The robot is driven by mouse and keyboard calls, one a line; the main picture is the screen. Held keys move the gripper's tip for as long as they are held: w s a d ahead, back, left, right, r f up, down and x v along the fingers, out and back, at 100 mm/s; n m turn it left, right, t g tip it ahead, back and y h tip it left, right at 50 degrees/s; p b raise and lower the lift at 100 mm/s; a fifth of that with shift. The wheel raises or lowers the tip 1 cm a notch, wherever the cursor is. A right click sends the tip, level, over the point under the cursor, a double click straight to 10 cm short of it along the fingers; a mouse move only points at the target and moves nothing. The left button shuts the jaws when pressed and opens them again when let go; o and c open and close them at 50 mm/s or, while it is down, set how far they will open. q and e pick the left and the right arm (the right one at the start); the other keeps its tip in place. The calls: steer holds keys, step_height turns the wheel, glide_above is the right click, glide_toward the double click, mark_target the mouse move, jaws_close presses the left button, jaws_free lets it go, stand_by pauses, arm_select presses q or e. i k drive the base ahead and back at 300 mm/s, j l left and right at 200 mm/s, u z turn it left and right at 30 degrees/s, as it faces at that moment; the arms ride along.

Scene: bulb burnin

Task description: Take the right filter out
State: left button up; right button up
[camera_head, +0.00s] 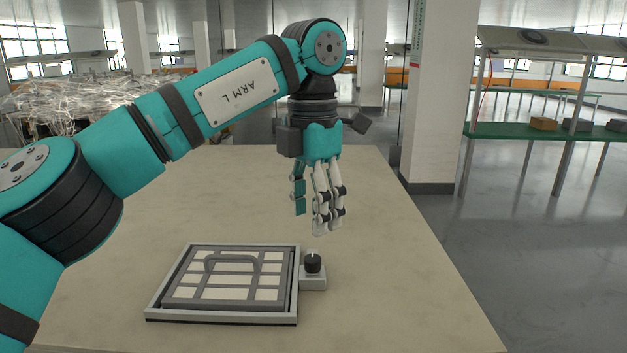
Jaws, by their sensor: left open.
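A filter (220,279), a grey grid with pale square panes and a dark arched handle (232,259), sits inside a light grey rectangular frame (150,312) on the table. Only this one filter shows. A black knob (313,262) on a small grey block stands at the frame's right side. My left gripper (318,215) points down, open and empty, above the table, behind and above the knob in the picture. It is apart from the filter and its handle. My right gripper is not in view.
The beige table (400,270) is clear around the frame, with its right edge dropping to the floor. Beyond it stand a white pillar (440,90) and a green-topped bench (540,132) with boxes. Tangled clear material (80,105) lies at the back left.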

mark_target(217, 278)
steer(key=k, duration=1.35)
